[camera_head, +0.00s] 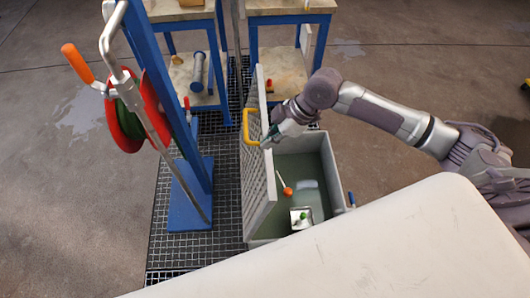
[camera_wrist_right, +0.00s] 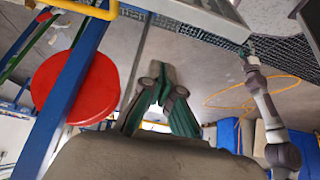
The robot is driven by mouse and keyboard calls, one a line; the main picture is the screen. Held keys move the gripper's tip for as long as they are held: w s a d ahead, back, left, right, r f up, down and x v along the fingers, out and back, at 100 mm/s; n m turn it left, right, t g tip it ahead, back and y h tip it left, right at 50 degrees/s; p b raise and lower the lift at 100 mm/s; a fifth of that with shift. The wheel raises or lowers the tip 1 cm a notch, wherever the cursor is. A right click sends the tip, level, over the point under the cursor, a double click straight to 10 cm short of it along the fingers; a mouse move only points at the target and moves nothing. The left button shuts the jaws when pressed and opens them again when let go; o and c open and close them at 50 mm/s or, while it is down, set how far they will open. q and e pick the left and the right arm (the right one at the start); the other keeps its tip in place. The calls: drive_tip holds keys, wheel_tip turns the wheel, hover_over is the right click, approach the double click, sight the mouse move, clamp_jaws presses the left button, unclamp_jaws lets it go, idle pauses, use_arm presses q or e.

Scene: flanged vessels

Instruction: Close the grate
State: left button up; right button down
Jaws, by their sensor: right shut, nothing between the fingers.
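The grate (camera_head: 259,175) is a grey mesh panel standing steeply upright along the left side of a grey open box (camera_head: 333,172). A yellow handle (camera_head: 248,127) sits on its left face near the top. My right gripper (camera_head: 267,142) is at the grate's upper right side, near the handle's height; I cannot tell whether it touches the panel. In the right wrist view its fingers (camera_wrist_right: 160,88) are together, with nothing between them. A second arm's gripper (camera_wrist_right: 246,49), apparently my left, is small at the right there; its finger state is unclear.
A blue stand (camera_head: 190,200) with red discs (camera_head: 122,118) and an orange-handled lever stands left of the grate. Inside the box lie an orange-ended item (camera_head: 288,191) and a small white tray (camera_head: 309,224). Workbenches (camera_head: 285,72) stand behind. A pale surface (camera_head: 400,250) fills the front.

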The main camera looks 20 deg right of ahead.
sight(265, 164)
drive_tip(key=f, duration=0.3)
drive_tip(key=a+f, duration=0.1)
drive_tip(key=f, duration=0.2)
drive_tip(key=a+f+p, duration=0.1)
drive_tip(key=f, duration=0.1)
drive_tip(key=shift+w+f, duration=0.2)
drive_tip(key=shift+f, duration=0.2)
drive_tip(key=shift+s+d+f, duration=0.1)
drive_tip(key=shift+d, duration=0.25)
drive_tip(key=shift+d+f, duration=0.1)
